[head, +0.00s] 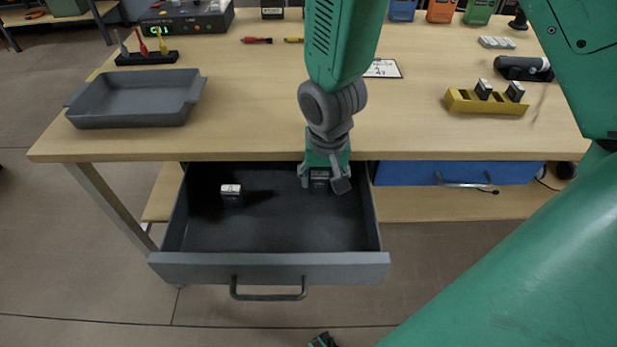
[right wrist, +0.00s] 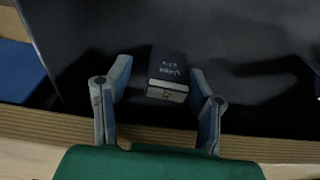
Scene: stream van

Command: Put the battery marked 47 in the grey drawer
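The grey drawer (head: 270,265) is open below the table's front edge. One battery (head: 231,194) with a pale top stands in its left part. My right gripper (head: 325,182) reaches down into the drawer's back right part. Its fingers are apart on either side of another dark battery (head: 319,177). In the right wrist view this battery (right wrist: 168,72) lies between the open fingers (right wrist: 160,100) with gaps on both sides; its marking is too blurred to read. A small green and black part, possibly my left gripper (head: 322,340), shows at the bottom edge; its fingers cannot be made out.
A yellow rack (head: 460,103) with two batteries stands on the table's right. A white card (head: 383,68) appears to read 47. A grey tray (head: 130,115) is at the left. The blue drawer (head: 410,173) is shut. The drawer's middle floor is clear.

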